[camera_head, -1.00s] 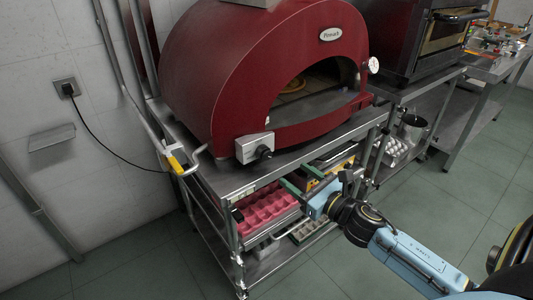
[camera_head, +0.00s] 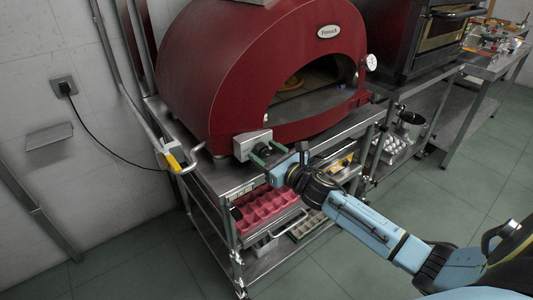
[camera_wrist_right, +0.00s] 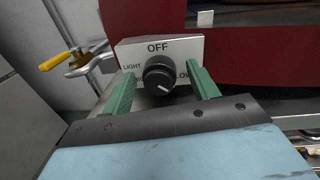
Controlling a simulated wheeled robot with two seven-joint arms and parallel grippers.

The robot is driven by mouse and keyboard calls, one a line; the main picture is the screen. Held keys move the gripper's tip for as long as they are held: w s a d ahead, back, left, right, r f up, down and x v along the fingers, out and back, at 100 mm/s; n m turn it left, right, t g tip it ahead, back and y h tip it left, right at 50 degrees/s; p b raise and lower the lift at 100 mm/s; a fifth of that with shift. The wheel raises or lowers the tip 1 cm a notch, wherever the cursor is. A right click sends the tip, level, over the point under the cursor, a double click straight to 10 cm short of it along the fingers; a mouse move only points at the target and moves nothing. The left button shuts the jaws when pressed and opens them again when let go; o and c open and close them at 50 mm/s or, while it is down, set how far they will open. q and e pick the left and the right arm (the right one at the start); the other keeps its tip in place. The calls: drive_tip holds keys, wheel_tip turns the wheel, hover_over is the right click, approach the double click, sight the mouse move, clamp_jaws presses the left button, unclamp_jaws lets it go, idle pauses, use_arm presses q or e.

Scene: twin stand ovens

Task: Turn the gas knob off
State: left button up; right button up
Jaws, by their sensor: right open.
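The black gas knob (camera_head: 263,151) sits on a pale metal plate (camera_head: 246,142) at the front of the red oven (camera_head: 230,75). In the right wrist view the knob (camera_wrist_right: 161,78) shows a white mark pointing to its lower right. The plate reads OFF at the top, LIGHT at the left and LOW, partly covered, at the right. My right gripper (camera_head: 266,153) is open, its green fingers on either side of the knob. In the wrist view both fingers stand apart from it with visible gaps. My left gripper is not in view.
The oven stands on a steel table (camera_head: 222,178) with pink trays (camera_head: 265,205) on the shelf below. A yellow-handled lever (camera_head: 173,163) is left of the knob. A second, dark oven (camera_head: 400,35) stands at right. The floor in front is clear.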

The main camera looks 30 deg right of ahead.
drive_tip(key=shift+c, duration=1.1)
drive_tip(key=c, duration=0.8)
drive_tip(key=shift+o, duration=0.2)
